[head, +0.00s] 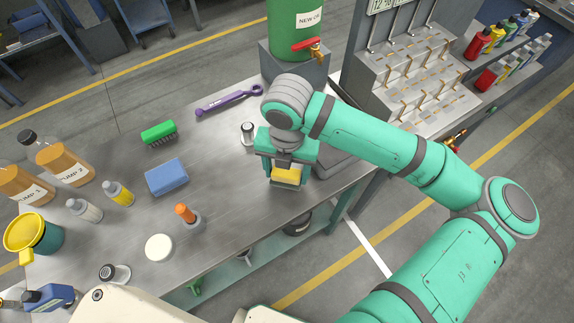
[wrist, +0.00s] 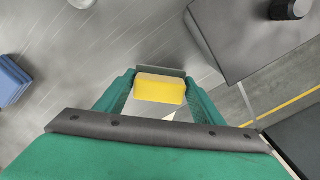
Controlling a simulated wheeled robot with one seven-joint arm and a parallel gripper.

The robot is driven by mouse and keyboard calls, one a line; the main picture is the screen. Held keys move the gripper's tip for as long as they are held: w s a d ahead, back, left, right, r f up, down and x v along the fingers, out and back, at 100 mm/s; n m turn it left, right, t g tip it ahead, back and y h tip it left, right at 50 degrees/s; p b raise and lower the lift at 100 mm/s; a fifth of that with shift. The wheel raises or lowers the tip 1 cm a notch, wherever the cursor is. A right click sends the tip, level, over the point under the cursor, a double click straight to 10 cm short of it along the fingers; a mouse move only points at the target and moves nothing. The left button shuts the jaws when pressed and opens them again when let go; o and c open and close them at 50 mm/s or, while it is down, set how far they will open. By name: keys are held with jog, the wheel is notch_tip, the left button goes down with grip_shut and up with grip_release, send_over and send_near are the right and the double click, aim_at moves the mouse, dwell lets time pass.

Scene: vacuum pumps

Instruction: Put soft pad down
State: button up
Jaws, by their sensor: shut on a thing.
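A soft pad (head: 287,175), yellow with a paler beige side, is held between the fingers of my gripper (head: 286,181). In the wrist view the pad (wrist: 159,91) sits across the gap of my gripper (wrist: 160,86), with a finger at each end. My gripper is shut on it. It is over the grey metal table (head: 225,205), close to the table's front right edge. I cannot tell whether the pad touches the tabletop.
A blue sponge (head: 167,177), a green brush (head: 159,132), an orange-topped item (head: 187,214) and a white disc (head: 159,247) lie to the left. A purple wrench (head: 228,101) lies behind. A grey block (wrist: 270,38) is close on the right. Bare tabletop lies left of my gripper.

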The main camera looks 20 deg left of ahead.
jog(key=shift+f, duration=0.4)
jog(key=shift+f, duration=0.75)
jog(key=shift+f, duration=0.2)
dwell(0.5)
jog(key=o, duration=1.1)
notch_tip(320, 180, up, 11)
jog(key=shift+f, duration=0.1)
